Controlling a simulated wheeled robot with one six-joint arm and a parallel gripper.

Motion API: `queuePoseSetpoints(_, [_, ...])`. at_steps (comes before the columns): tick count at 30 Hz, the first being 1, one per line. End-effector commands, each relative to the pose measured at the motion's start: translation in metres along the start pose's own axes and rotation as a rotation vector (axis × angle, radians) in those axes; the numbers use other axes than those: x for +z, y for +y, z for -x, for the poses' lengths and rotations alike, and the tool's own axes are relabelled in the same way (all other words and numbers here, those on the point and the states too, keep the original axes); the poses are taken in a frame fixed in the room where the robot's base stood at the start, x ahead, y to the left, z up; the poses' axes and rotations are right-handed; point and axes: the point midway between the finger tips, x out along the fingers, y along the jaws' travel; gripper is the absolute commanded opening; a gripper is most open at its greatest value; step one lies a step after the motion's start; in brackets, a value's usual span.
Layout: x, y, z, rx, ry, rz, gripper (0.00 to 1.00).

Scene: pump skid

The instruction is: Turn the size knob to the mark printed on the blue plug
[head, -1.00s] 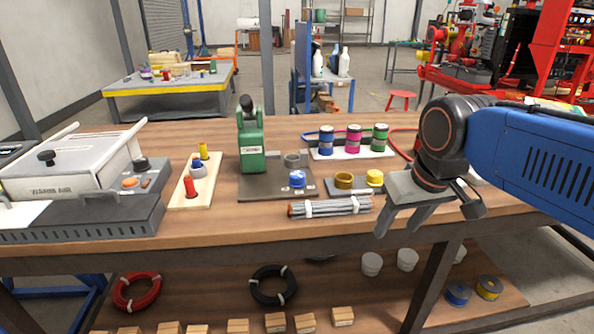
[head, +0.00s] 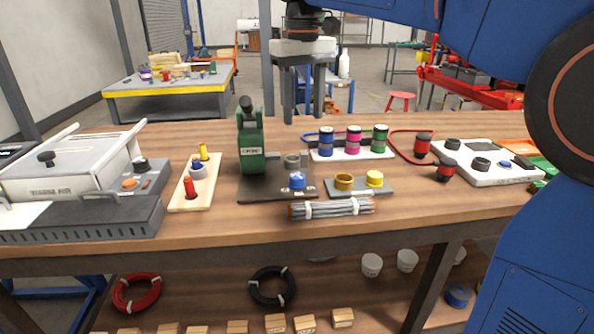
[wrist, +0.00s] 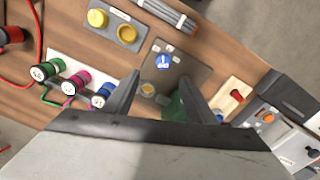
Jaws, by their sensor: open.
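A blue knob (head: 297,180) with white marks around it sits on the dark base plate (head: 262,193) of a green press (head: 251,150). It also shows in the wrist view (wrist: 164,61), with a white line on its top. A blue plug-like cylinder (head: 326,143) stands on a white strip beside a magenta and a green one. In the wrist view its top (wrist: 103,98) has a white face, but the print is too small to read. My gripper (head: 304,108) is open and empty, pointing down above the far side of the bench, apart from the knob.
A grey block (head: 340,190) with a brass ring and a yellow cap lies right of the knob. A tied rod bundle (head: 331,208) lies in front. A wooden board (head: 184,197) with small coloured pieces stands left. A white panel (head: 490,174) with dark knobs is at right.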

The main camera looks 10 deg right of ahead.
Motion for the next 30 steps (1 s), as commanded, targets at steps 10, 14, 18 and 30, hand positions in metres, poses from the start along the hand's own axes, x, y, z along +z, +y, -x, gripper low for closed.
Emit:
queuePoseSetpoints(10, [-0.016, -0.012, -0.003, 0.002, -0.022, 0.019, 0.51])
queuePoseSetpoints(14, [-0.015, -0.011, -0.021, 0.002, -0.023, 0.019, 0.51])
queuePoseSetpoints(18, [-0.014, -0.011, -0.045, 0.002, -0.024, 0.019, 0.51])
queuePoseSetpoints(30, [-0.013, -0.011, -0.116, 0.002, -0.023, 0.019, 0.51])
